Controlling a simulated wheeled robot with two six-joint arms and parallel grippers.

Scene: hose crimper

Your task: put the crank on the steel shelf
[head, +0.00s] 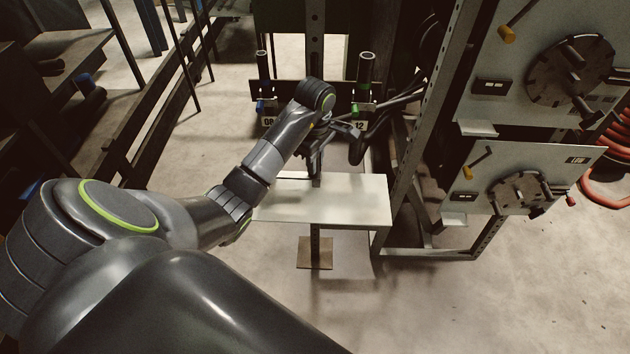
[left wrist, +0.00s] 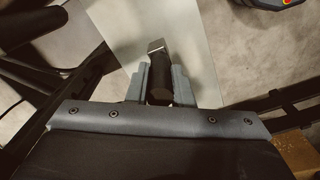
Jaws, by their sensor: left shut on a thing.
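My left gripper (head: 314,152) is above the back part of the steel shelf (head: 345,205), a pale flat plate on a post. In the left wrist view the gripper's two grey fingers (left wrist: 159,80) are shut on the crank (left wrist: 160,62). Its dark round handle sits between the fingers, and a bright metal end points away from the gripper. The pale shelf (left wrist: 110,18) shows beyond and beneath it. In the head view the crank is hard to make out against the dark gripper. I cannot tell if the crank touches the shelf. My right gripper is not in view.
Two upright tool holders with number plates, 08 (head: 268,121) and 12 (head: 360,125), stand behind the shelf. A steel upright (head: 425,130) and grey panels with round dark dies (head: 520,191) rise at right. A dark bench stands at left. The shelf's front is bare.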

